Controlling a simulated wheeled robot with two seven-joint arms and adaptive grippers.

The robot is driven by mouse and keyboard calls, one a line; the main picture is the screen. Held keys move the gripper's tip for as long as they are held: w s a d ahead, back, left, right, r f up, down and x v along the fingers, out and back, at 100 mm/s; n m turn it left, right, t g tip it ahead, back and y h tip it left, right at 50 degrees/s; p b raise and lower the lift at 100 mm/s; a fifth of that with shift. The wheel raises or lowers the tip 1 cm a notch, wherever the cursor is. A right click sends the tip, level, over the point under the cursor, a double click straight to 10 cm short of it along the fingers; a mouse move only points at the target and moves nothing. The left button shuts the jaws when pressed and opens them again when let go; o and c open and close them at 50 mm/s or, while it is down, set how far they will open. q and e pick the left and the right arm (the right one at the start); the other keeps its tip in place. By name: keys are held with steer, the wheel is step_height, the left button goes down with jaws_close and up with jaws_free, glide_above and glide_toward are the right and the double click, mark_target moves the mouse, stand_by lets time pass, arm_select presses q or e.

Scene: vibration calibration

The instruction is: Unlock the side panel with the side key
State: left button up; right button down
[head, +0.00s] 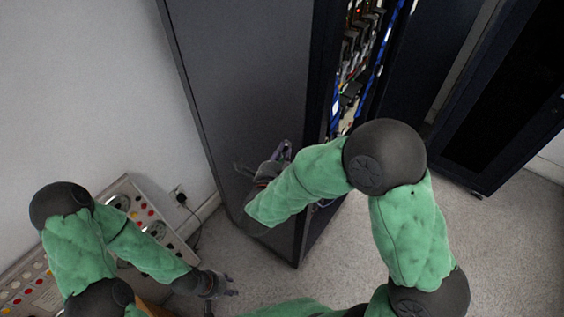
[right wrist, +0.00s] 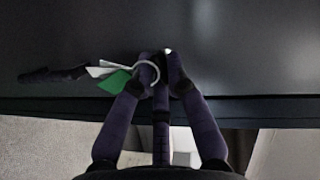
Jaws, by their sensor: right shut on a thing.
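The side panel (head: 245,70) is the large dark grey flat side of the tall cabinet. It fills the top of the right wrist view (right wrist: 240,45). My right gripper (head: 265,168) is against or close to the lower part of this panel. In the right wrist view its fingertips (right wrist: 163,68) are shut on the side key, which they mostly hide. A pale key ring (right wrist: 148,74) with a green tag (right wrist: 115,82) and a white tag (right wrist: 100,70) hangs at the left finger. I cannot see whether the key is in a lock. My left gripper (head: 224,290) is low, apart from the panel; its jaw opening is unclear.
A dark elongated piece (right wrist: 50,75) lies left of the tags. The cabinet's open front shows wiring and electronics (head: 352,65). A control console (head: 140,205) with buttons stands by the wall at left. Other dark cabinets (head: 520,100) stand at right. Grey carpet (head: 510,240) is free at lower right.

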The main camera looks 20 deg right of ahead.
steer(key=shift+f+m+t+b, duration=0.3)
steer(key=shift+m+b, duration=0.5)
steer(key=shift+b, duration=1.2)
steer(key=shift+f+m+t+b, duration=0.1)
steer(key=shift+m+t+b, duration=0.55)
steer(key=shift+b, duration=1.3)
steer(key=shift+r+m+h+b, duration=0.25)
steer(key=shift+m+b, duration=0.3)
steer(key=shift+b, duration=0.3)
steer(key=c, duration=1.5)
jaws_free()
steer(key=v, duration=1.2)
